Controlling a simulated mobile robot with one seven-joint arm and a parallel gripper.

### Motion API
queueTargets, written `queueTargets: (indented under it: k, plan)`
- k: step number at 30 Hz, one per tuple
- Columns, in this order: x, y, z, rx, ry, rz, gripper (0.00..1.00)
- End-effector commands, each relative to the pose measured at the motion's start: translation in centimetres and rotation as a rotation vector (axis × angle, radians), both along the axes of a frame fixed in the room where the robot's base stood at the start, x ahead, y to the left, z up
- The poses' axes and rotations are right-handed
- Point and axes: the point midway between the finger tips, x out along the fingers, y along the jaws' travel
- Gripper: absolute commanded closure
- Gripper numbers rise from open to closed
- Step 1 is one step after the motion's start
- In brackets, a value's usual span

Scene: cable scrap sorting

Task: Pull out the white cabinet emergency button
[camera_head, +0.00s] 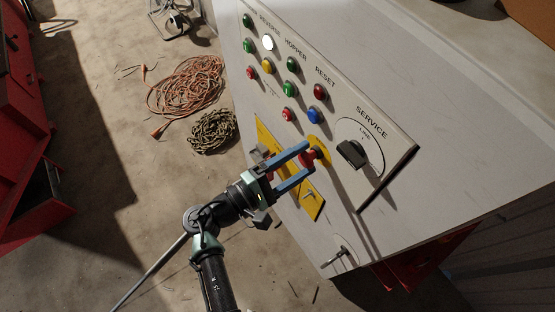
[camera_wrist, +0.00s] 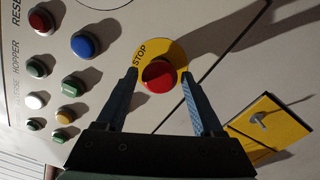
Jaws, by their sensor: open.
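The emergency button is a red mushroom head on a round yellow plate (camera_wrist: 176,54) marked STOP, set in the white cabinet (camera_head: 440,90). In the wrist view the red button (camera_wrist: 159,75) sits between and just beyond the fingertips. In the head view the button (camera_head: 308,157) shows at the finger ends, partly hidden by them. My gripper (camera_wrist: 160,78) is open, its two blue fingers one on either side of the button's line. It also shows in the head view (camera_head: 306,158). I cannot tell whether the fingers touch the button.
The panel holds several coloured buttons, a blue one (camera_head: 314,116) close by, and a black SERVICE switch (camera_head: 352,153) to the right. A yellow plate (camera_wrist: 272,126) with a small handle is beside the gripper. A key (camera_head: 337,257) sticks out lower down. Coiled cables (camera_head: 186,86) lie on the floor.

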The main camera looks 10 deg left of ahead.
Motion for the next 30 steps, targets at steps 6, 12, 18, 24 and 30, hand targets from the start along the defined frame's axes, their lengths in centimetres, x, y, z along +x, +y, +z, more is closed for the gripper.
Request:
queueTargets:
  k: [6, 12, 18, 24, 30]
  plan:
    - [-0.9, 1.1, -0.2, -0.001, -0.001, 0.003, 0.31]
    - [-3.9, 4.0, -0.4, 0.001, 0.000, 0.006, 0.31]
    - [-6.9, 7.1, -0.3, 0.001, -0.001, 0.004, 0.31]
    - [-8.8, 8.8, -0.1, -0.001, -0.001, 0.003, 0.31]
    - [-9.3, 9.3, 0.0, 0.000, 0.000, 0.001, 0.31]
